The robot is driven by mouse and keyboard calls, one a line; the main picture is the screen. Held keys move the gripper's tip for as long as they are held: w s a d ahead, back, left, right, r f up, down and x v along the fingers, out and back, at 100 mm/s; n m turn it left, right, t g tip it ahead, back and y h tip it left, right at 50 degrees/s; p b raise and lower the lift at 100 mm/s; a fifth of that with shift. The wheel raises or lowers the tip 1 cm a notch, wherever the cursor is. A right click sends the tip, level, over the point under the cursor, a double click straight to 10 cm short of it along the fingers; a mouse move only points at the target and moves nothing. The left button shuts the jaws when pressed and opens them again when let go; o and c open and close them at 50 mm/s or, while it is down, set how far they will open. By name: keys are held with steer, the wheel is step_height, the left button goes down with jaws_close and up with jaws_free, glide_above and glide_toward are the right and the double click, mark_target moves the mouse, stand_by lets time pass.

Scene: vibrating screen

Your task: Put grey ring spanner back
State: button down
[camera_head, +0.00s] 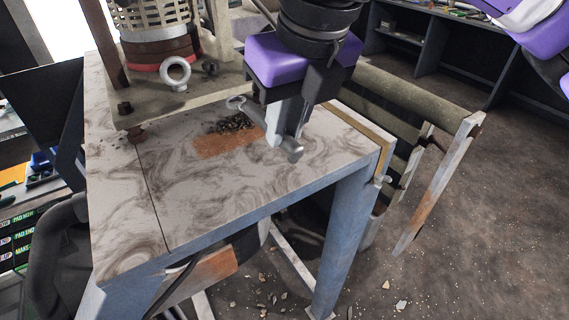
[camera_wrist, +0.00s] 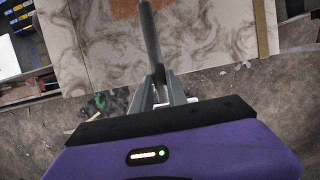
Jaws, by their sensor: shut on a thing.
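In the wrist view the spanner is a grey bar (camera_wrist: 150,38) running up from between the fingers of my gripper (camera_wrist: 158,80). I cannot tell exactly how high it is above the table.
A small dark gravel pile (camera_head: 232,123) lies by a rust-coloured patch (camera_head: 228,145) on the table. The machine base (camera_head: 180,100) with an upright eye bolt (camera_head: 174,74) stands at the back left. A sloping roller frame (camera_head: 415,95) is at the right. The table's front is clear.

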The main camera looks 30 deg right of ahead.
step_height(320, 180, down, 8)
steer(key=shift+f+p, duration=0.25)
steer(key=shift+p, duration=0.3)
steer(key=shift+f, duration=0.15)
steer(key=c, duration=1.3)
jaws_free()
steer(key=shift+r, duration=0.3)
steer(key=b+v, duration=0.1)
steer(key=v, duration=1)
steer(key=shift+s+r+b, duration=0.15)
steer(key=shift+r+b, duration=0.15)
steer(key=shift+b, duration=0.05)
